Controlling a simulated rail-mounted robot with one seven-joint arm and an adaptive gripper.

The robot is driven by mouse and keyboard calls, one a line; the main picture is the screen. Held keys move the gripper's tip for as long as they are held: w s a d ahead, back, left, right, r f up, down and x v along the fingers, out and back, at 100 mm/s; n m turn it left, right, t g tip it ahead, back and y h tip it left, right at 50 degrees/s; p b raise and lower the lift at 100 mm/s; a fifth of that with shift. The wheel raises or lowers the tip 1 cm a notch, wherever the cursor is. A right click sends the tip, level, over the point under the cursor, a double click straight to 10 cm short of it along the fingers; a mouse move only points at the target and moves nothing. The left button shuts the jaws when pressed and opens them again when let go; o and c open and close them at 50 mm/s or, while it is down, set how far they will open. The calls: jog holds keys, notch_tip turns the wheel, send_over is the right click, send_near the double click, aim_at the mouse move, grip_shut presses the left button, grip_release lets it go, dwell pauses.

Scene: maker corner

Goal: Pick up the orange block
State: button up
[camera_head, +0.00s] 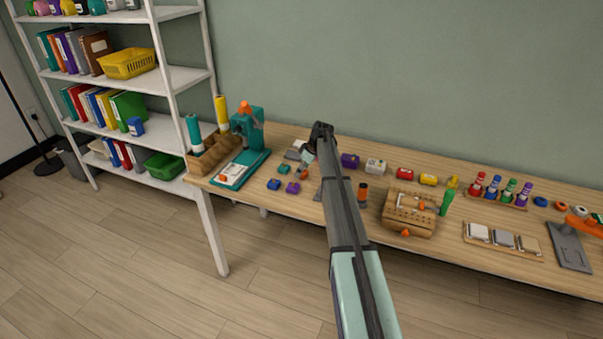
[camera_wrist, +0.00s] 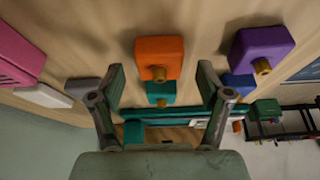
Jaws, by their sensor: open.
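The orange block (camera_wrist: 158,52) has a small wooden peg on its near side and sits on the wooden table. In the wrist view it lies beyond and between the fingertips of my gripper (camera_wrist: 160,74), which is open and empty. No contact with the block shows. In the head view my gripper (camera_head: 307,157) hangs low over the left part of the table. A small part of the orange block (camera_head: 304,171) shows just below it, mostly hidden by my arm.
A teal block (camera_wrist: 160,93), a blue block (camera_wrist: 238,84) and a purple block (camera_wrist: 262,45) lie close by. A teal press (camera_head: 249,140) stands to the left of my gripper. A wooden box (camera_head: 409,212) and marker holders are further right.

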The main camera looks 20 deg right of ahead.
jog(key=shift+w+a+f, duration=0.15)
jog(key=shift+f, duration=0.3)
jog(key=c, duration=1.2)
jog(key=shift+r, duration=0.1)
jog(key=shift+c, duration=0.2)
